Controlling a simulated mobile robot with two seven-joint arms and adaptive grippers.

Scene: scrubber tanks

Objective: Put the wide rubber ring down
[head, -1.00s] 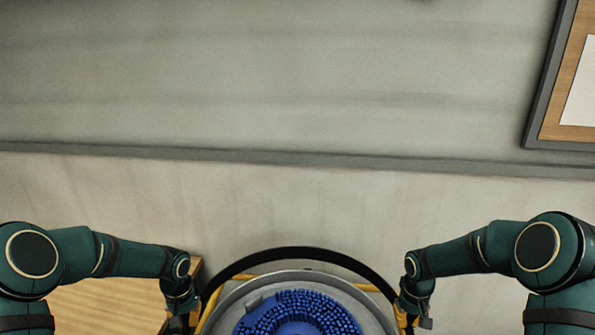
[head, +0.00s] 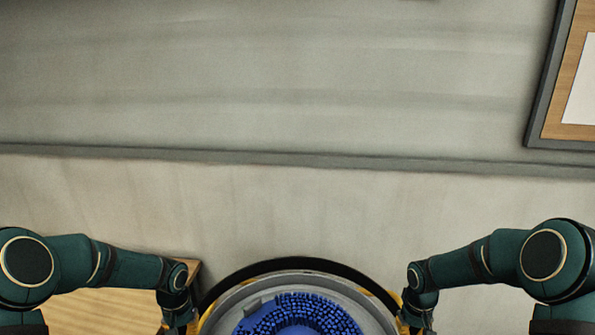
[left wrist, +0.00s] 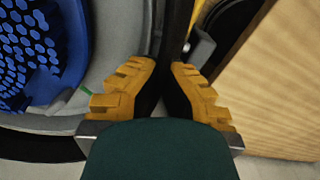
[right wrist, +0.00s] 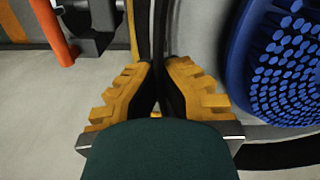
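The wide rubber ring (head: 294,263) is a thin black hoop around the round grey machine head with blue bristles. In the head view its far arc lies close along the grey rim; its near part is out of view. I cannot tell whether it rests on anything. My left gripper (left wrist: 163,68) is shut on the ring's left side, which shows as a black band in the left wrist view (left wrist: 178,30). My right gripper (right wrist: 162,66) is shut on its right side, a black band in the right wrist view (right wrist: 160,30). In the head view, both fingertips are largely hidden.
The blue bristled brush (head: 298,315) sits inside the grey rim (head: 232,299). A wooden surface (head: 100,309) stands close on the left. An orange-red bar (right wrist: 52,30) and dark fittings are near my right gripper. A wall with a framed board (head: 562,95) is behind.

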